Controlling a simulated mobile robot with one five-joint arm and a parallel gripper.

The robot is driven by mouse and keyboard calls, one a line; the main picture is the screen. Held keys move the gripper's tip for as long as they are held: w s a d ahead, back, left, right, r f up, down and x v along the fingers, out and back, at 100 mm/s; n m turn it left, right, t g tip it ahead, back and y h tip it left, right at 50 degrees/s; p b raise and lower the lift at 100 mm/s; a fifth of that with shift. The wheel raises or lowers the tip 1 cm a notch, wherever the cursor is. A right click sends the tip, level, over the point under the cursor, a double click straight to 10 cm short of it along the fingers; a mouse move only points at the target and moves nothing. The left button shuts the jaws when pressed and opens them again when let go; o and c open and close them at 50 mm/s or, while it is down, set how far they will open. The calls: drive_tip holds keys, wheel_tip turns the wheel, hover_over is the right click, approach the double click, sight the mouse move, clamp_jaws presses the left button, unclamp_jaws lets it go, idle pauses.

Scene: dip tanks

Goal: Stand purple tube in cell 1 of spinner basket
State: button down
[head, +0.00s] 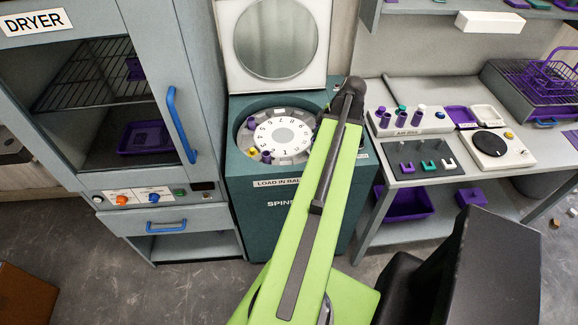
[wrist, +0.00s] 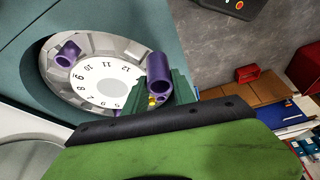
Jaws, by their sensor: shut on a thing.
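The spinner basket (head: 283,134) is a white numbered disc with a ring of cells inside the open teal spinner. It also shows in the wrist view (wrist: 105,84). My gripper (wrist: 157,92) has green fingers shut on a purple tube (wrist: 158,72), held over the basket's right rim in the wrist view. The tube's open end faces the camera. Cell 1 cannot be made out in the wrist view, where the tube and fingers cover that side. Another purple tube (wrist: 67,53) sits in the ring. My arm hides my gripper in the head view.
The basket also holds a purple tube (head: 251,123) and a yellow-topped one (head: 252,152). The spinner's lid (head: 275,40) stands open behind. The dryer (head: 150,90) is at left; a bench with a tube rack (head: 410,120) is at right.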

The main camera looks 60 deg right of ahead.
drive_tip(key=w+d, duration=0.4)
drive_tip(key=d, duration=0.3)
drive_tip(key=w+a+f+b, duration=0.2)
drive_tip(key=a, duration=0.1)
drive_tip(key=w+a+f+b, duration=0.2)
drive_tip(key=a, duration=0.1)
drive_tip(key=w+a+f+b, duration=0.1)
drive_tip(key=a+f+b, duration=0.1)
drive_tip(key=a+b, duration=0.1)
drive_tip(key=shift+w+a+f, duration=0.25)
drive_tip(key=shift+w+f, duration=0.15)
drive_tip(key=shift+w+a, duration=0.15)
drive_tip(key=shift+w, duration=0.05)
wheel_tip(320, 180, down, 4)
drive_tip(key=b, duration=0.4)
drive_tip(key=shift+f, duration=0.25)
drive_tip(key=shift+r, duration=0.3)
drive_tip(key=shift+f, duration=0.2)
drive_tip(key=c, duration=1)
unclamp_jaws()
